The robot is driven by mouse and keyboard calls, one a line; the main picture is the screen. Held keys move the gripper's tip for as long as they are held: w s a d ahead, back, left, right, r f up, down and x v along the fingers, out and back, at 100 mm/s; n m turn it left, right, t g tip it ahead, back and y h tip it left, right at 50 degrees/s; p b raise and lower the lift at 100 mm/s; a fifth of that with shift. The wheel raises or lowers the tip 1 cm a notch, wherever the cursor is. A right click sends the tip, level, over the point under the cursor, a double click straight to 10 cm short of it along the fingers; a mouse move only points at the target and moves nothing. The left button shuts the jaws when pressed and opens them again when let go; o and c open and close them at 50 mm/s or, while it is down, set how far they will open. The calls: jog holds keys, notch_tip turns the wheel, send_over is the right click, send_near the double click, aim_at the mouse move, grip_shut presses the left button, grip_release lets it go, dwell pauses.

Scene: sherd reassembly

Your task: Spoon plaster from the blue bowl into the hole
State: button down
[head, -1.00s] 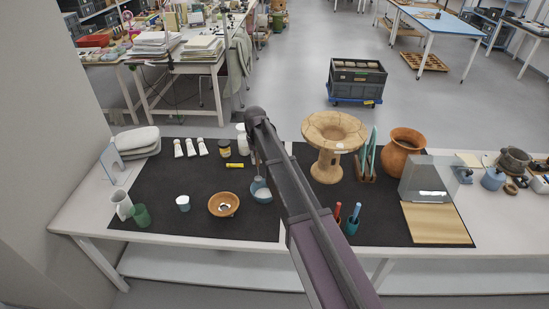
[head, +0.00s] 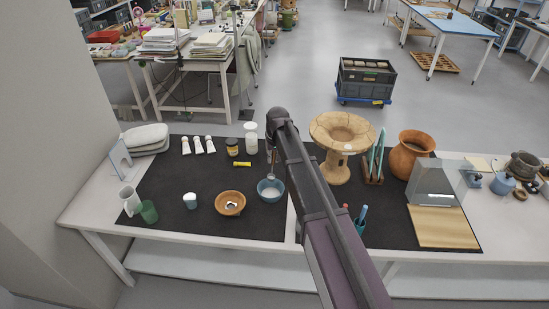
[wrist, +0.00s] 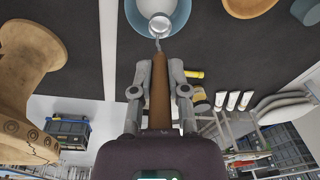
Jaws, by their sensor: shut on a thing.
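The blue bowl (head: 271,190) stands on the dark mat and holds white plaster. It also shows at the top of the wrist view (wrist: 133,20). My gripper (wrist: 160,75) is shut on the brown handle of the spoon (wrist: 159,95). The spoon's metal head (wrist: 159,24) is over the blue bowl, near its rim; I cannot tell whether it touches the plaster. In the head view the spoon (head: 271,163) hangs steeply over the bowl, and my arm hides most of the gripper. The tan pedestal vessel (head: 341,131) stands to the right with dark crack lines; I cannot clearly make out a hole.
A brown bowl (head: 230,203), a white cup (head: 190,201) and a green cup (head: 148,211) stand left of the blue bowl. Upright teal boards (head: 376,158) and an orange pot (head: 411,153) stand right of the pedestal vessel.

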aim_at(273, 177)
jog(key=shift+f, duration=0.15)
jog(key=shift+f+b, duration=5)
jog(key=shift+b, duration=0.15)
jog(key=shift+r, duration=0.1)
jog(key=shift+s+d+r+p, duration=0.1)
jog(key=shift+r+p, duration=1.4)
jog(key=shift+p, duration=0.05)
jog(key=shift+s+d+r+p, duration=0.1)
jog(key=shift+r+p, duration=1.35)
jog(key=shift+p, duration=0.05)
jog(key=shift+r+p, duration=1.75)
